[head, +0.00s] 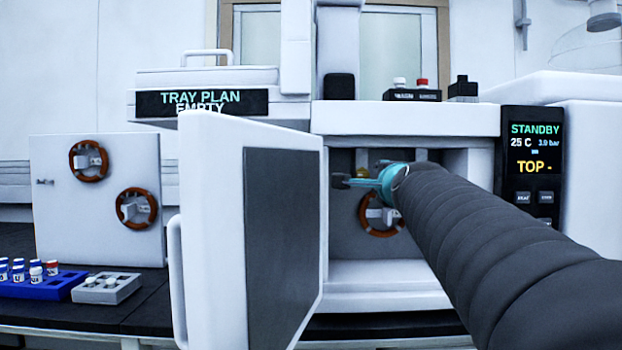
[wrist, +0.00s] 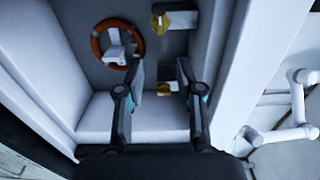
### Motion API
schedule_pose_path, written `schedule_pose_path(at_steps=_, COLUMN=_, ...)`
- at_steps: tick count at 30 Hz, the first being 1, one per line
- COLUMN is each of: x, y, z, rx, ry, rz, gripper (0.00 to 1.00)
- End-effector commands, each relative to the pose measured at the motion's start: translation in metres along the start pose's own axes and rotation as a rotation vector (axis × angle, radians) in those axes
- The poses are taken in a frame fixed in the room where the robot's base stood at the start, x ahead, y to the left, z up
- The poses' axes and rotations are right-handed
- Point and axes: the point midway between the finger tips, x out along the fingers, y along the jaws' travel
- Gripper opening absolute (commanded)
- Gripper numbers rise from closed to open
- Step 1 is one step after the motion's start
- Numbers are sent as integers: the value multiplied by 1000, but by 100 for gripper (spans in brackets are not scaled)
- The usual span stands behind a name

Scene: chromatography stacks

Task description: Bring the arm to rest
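My arm (head: 505,240) reaches from the lower right into the open oven compartment (head: 375,272). My gripper (head: 360,174) is inside the opening, in front of the back wall. In the wrist view my gripper (wrist: 160,80) has its two fingers apart, with nothing between them. An orange-brown coil (head: 382,228) with a pale centre piece hangs on the back wall, just below the gripper. The coil also shows in the wrist view (wrist: 97,47), beyond and left of the fingers. My arm hides part of the compartment's right side.
The white oven door (head: 210,240) stands open to the left of the opening. A panel with two coils (head: 88,162) stands farther left, behind a blue vial rack (head: 50,287) and a grey rack (head: 107,290). A display (head: 534,145) reading STANDBY is at right.

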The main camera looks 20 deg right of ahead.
Motion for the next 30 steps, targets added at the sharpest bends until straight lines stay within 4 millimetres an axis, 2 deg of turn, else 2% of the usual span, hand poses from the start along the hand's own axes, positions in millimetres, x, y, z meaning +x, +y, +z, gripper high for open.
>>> schedule_pose_path(at_steps=12, x=-2, y=0, z=0, rx=-9, ry=0, rz=0, gripper=36)
schedule_pose_path(at_steps=15, x=-2, y=3, z=2, rx=-72, ry=-10, rz=14, gripper=36)
schedule_pose_path(at_steps=17, x=-2, y=13, z=6, rx=-161, ry=-30, rz=51, gripper=36)
schedule_pose_path(at_steps=20, x=-2, y=70, z=12, rx=-377, ry=-99, rz=195, gripper=36)
schedule_pose_path(at_steps=21, x=-8, y=96, z=15, rx=-465, ry=-135, rz=257, gripper=36)
schedule_pose_path(at_steps=23, x=-22, y=133, z=20, rx=-593, ry=-200, rz=343, gripper=36)
schedule_pose_path(at_steps=26, x=-53, y=189, z=33, rx=-789, ry=-328, rz=465, gripper=36)
schedule_pose_path(at_steps=30, x=-109, y=260, z=51, rx=-1035, ry=-532, rz=599, gripper=36)
